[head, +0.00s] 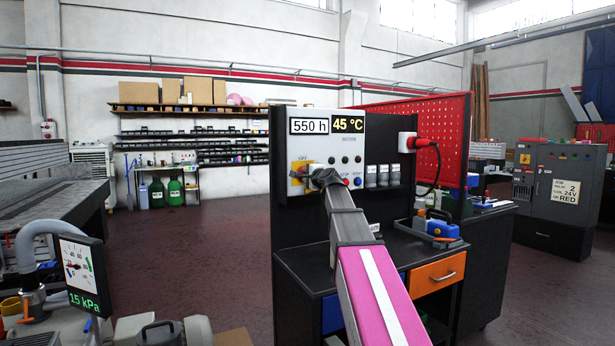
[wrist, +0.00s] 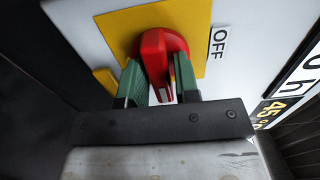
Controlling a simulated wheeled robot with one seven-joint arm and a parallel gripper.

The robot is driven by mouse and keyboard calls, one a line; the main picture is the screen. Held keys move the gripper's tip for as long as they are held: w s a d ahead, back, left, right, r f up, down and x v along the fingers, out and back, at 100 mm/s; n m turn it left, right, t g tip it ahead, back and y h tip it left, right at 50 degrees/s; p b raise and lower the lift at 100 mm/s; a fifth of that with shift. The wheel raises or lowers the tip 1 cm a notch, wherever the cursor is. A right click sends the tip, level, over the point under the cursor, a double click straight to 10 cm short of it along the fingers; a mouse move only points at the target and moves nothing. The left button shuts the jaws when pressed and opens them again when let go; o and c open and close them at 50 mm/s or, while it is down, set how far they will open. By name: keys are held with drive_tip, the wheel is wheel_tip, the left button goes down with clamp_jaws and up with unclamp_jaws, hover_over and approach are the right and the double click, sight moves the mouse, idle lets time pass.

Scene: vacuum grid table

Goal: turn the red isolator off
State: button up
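The red isolator (wrist: 160,50) is a red rotary handle on a yellow plate (wrist: 117,28) in the wrist view. An OFF label (wrist: 217,42) sits at the plate's right edge there. My gripper (wrist: 162,75) has its two green fingers on either side of the red handle. The left finger looks close against it; a narrow pale gap shows by the right finger. Firm contact is not clear. In the head view, the yellow plate (head: 295,182) is on the panel's left, under an OFF label (head: 303,160). My gripper (head: 318,174) hides the red handle there.
The white panel (head: 353,125) carries 550 h and 45 °C displays, lamps and buttons right of the isolator. A red plug (head: 424,142) with a cable is farther right. The workbench (head: 302,267) below holds a blue tool (head: 440,229). Open floor (head: 190,245) lies left.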

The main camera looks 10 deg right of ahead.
clamp_jaws()
drive_tip(key=shift+n, duration=0.3)
drive_tip(key=n, duration=0.3)
drive_tip(key=shift+n, duration=0.3)
drive_tip(key=n, duration=0.3)
drive_tip(key=shift+n, duration=0.4)
drive_tip(key=n, duration=0.5)
drive_tip(key=shift+n, duration=2.4)
